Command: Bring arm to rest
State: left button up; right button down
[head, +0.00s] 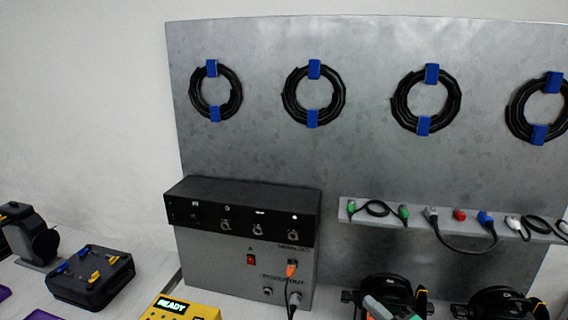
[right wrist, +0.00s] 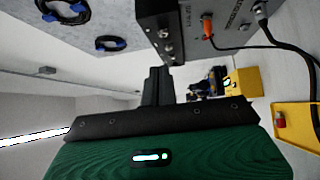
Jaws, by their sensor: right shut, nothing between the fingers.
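My right gripper (right wrist: 158,74) shows in the right wrist view as dark fingers close together beyond a green and black body. It is shut and empty, with no object between the fingers. In the head view only a small grey and green part, likely of this gripper, shows at the bottom edge in front of a black lamp. My left arm and gripper are not in view.
A grey and black control box (head: 245,240) with an orange plug stands against the metal panel (head: 370,150), where cable coils hang. A shelf (head: 460,222) holds short cables. A yellow READY unit (head: 180,308), a black case (head: 95,278) and black lamps (head: 500,300) stand on the table.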

jog(key=s+d+f+m+g+h, duration=0.3)
jog(key=s+d+f+m+h, duration=0.2)
jog(key=s+f+m+h, duration=0.9)
jog(key=s+a+f+m+g+y, duration=0.1)
jog(key=s+f+m+g+y, duration=0.1)
jog(key=s+m+g, duration=0.45)
jog(key=s+a+f+m+g+y, duration=0.1)
jog(key=s+f+m+g+y, duration=0.15)
jog(key=s, duration=0.65)
notch_tip(320, 180, down, 31)
jog(key=n+g, duration=0.1)
jog(key=g, duration=0.1)
jog(key=s+d+f, duration=0.1)
jog(key=s+f, duration=0.8)
jog(key=s, duration=0.1)
jog(key=s+d+f+g, duration=0.1)
jog(key=s+d+f, duration=0.1)
jog(key=s+f, duration=0.7)
jog(key=shift+s+d+f+n, duration=0.3)
jog(key=shift+s+f, duration=0.05)
jog(key=shift+f, duration=0.3)
